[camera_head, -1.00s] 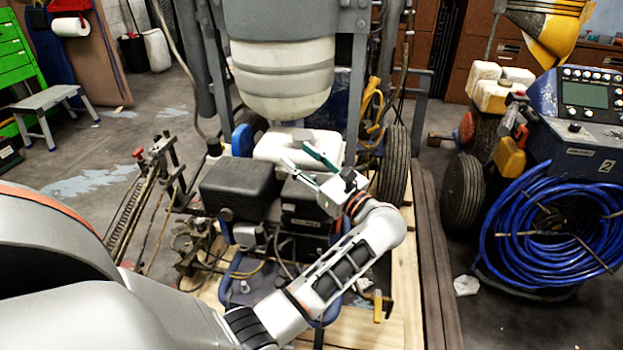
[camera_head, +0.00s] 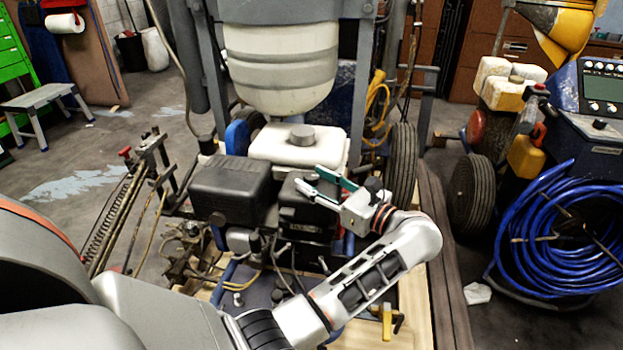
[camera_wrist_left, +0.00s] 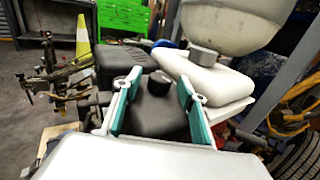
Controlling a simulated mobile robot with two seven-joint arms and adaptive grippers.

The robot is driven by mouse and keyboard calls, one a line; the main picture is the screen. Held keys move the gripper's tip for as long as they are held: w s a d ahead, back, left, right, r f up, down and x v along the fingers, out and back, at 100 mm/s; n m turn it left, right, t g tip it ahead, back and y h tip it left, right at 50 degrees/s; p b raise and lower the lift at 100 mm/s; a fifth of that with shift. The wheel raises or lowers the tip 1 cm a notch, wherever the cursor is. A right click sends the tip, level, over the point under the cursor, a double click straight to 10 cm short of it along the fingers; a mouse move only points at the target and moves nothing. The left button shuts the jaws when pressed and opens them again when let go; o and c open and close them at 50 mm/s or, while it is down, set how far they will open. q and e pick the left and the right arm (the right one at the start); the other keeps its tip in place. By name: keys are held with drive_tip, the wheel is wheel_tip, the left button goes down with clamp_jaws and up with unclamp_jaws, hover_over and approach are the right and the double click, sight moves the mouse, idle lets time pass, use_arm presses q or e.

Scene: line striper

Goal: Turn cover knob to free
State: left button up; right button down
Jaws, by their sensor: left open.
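The engine's right black cover (camera_head: 300,222) stands beside a larger black box. In the left wrist view this cover (camera_wrist_left: 158,113) carries a small black knob (camera_wrist_left: 157,84) on top. My left gripper (camera_head: 309,181) is over the top of the cover, its teal-padded fingers apart. In the left wrist view the gripper (camera_wrist_left: 158,83) has one finger on each side of the knob, with gaps showing. I cannot tell how high the fingertips are above the cover. In the head view I cannot make out the knob near the fingers. My right gripper is not in view.
A white fuel tank (camera_head: 285,150) with a grey cap (camera_head: 302,134) sits just behind the cover. The larger black box (camera_head: 230,190) is to the left. A big pale hopper (camera_head: 282,65) hangs above between grey posts. A coiled blue hose (camera_head: 555,235) is at right.

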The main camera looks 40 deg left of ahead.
use_arm(q)
drive_tip(key=shift+a, duration=0.8)
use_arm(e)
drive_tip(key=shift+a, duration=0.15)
use_arm(q)
drive_tip(key=c, duration=1.1)
drive_tip(key=shift+s+m+t, duration=0.1)
drive_tip(key=shift+m+t, duration=0.5)
drive_tip(key=shift+t, duration=0.4)
drive_tip(key=shift+m+t, duration=0.6)
drive_tip(key=shift+t, duration=0.3)
drive_tip(key=shift+m+t+h, duration=0.3)
drive_tip(key=shift+t, duration=0.2)
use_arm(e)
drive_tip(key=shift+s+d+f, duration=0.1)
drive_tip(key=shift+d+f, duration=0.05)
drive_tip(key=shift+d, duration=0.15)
use_arm(q)
drive_tip(key=o, duration=1.1)
